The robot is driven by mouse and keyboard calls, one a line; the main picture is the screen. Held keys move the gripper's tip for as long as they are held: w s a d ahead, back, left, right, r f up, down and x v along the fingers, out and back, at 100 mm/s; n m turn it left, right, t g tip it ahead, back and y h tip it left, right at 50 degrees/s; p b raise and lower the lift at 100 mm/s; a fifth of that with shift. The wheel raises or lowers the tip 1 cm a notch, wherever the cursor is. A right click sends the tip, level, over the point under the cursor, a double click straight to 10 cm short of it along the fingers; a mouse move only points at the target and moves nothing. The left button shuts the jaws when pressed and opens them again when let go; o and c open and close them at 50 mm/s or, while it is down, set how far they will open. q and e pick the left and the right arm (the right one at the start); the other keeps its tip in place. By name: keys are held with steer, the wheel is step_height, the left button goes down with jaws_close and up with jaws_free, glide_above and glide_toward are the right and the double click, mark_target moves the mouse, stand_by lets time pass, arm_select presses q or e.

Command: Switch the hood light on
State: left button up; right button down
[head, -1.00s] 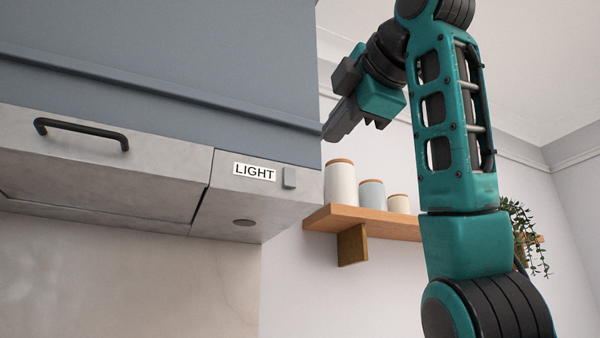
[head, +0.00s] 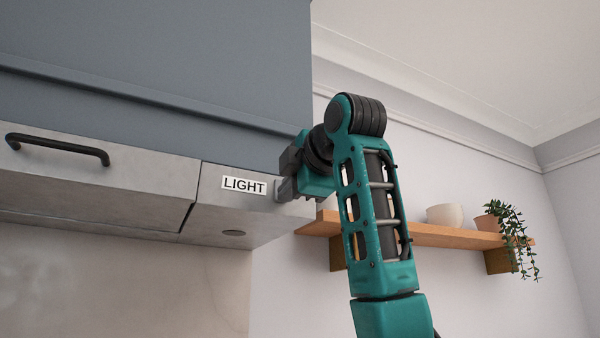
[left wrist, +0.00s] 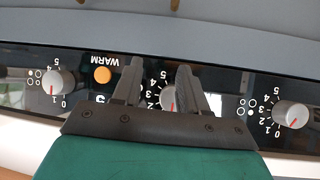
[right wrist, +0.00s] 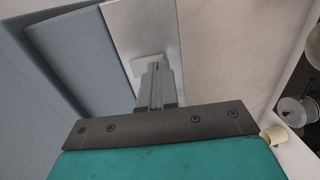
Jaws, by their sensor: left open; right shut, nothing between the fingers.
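The grey range hood (head: 215,210) carries a white LIGHT label (head: 244,186) on its front, near its right end. The light switch just right of the label is largely covered by my right gripper (head: 281,190), so I cannot tell its position. My right gripper is shut and empty, its fingertips at or very near the switch; contact is unclear. In the right wrist view the shut fingers (right wrist: 157,66) point at the pale hood face (right wrist: 142,25). My left gripper (left wrist: 157,72) is open in front of a dark control panel (left wrist: 225,85), with nothing held.
A black handle (head: 58,146) is on the hood front at left, and a blue-grey cabinet (head: 160,60) is above. A wooden shelf (head: 440,235) with a bowl (head: 445,215) and a plant (head: 512,235) is at right. Knobs (left wrist: 290,114) line the control panel.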

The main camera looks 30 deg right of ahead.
steer(key=shift+w, duration=0.2)
steer(key=shift+w+f+t+b, duration=0.1)
steer(key=shift+w+t+b, duration=0.1)
steer(key=shift+t+b, duration=0.5)
